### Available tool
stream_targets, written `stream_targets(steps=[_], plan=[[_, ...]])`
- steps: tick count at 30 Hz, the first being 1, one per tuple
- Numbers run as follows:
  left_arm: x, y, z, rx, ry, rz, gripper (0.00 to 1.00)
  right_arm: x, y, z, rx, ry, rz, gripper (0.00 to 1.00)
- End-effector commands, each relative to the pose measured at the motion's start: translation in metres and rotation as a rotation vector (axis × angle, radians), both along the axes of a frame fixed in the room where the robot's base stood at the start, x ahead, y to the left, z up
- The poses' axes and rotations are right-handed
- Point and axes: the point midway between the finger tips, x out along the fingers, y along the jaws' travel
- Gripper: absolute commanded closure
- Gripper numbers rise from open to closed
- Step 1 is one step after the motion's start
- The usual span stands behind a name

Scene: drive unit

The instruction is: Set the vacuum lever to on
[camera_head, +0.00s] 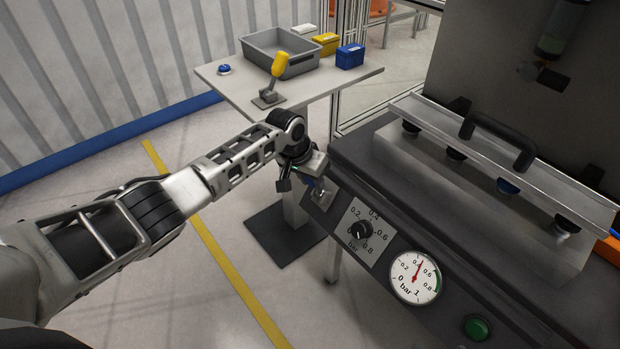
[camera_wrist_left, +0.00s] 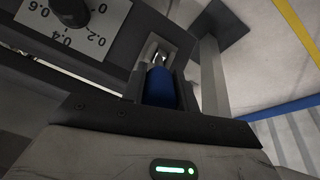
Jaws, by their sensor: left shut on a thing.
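The vacuum lever shows in the head view as a small metal part (camera_head: 322,193) at the left end of the dark front panel, mostly hidden by my gripper. In the left wrist view its blue grip (camera_wrist_left: 161,87) stands between my fingers, with a bright metal shaft beyond it. My left gripper (camera_head: 302,181) is shut on this blue grip; it also shows in the left wrist view (camera_wrist_left: 160,92). The lever's marking and exact position are hidden. My right gripper is not in view.
Right of the lever are a regulator knob (camera_head: 361,230), a gauge (camera_head: 415,278) with its needle near 0.4, and a green button (camera_head: 476,327). A bar with a black handle (camera_head: 497,140) lies above. A side table (camera_head: 217,82) holds a grey bin (camera_head: 281,57) and a yellow-handled lever (camera_head: 279,66).

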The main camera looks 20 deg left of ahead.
Motion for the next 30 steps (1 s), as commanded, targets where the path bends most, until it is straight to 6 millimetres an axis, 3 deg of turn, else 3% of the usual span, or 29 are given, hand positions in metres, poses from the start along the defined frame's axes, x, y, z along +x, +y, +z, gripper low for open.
stream_targets(steps=[1,2,4,13,17,30], plan=[[0.001,0.0,0.001,0.006,-0.005,-0.006,1.0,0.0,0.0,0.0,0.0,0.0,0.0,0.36],[0.001,0.0,0.001,0.006,-0.005,-0.006,0.65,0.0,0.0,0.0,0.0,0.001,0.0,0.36],[0.001,0.0,0.001,0.006,-0.005,-0.006,0.49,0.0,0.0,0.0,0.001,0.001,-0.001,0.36],[0.0,0.0,0.002,0.003,-0.004,-0.003,0.49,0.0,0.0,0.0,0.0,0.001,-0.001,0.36],[-0.002,0.002,0.013,0.002,-0.006,-0.004,0.49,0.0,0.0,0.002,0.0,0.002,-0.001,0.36],[-0.03,0.02,0.107,0.005,-0.009,-0.005,0.49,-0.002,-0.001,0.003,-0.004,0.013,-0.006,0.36]])
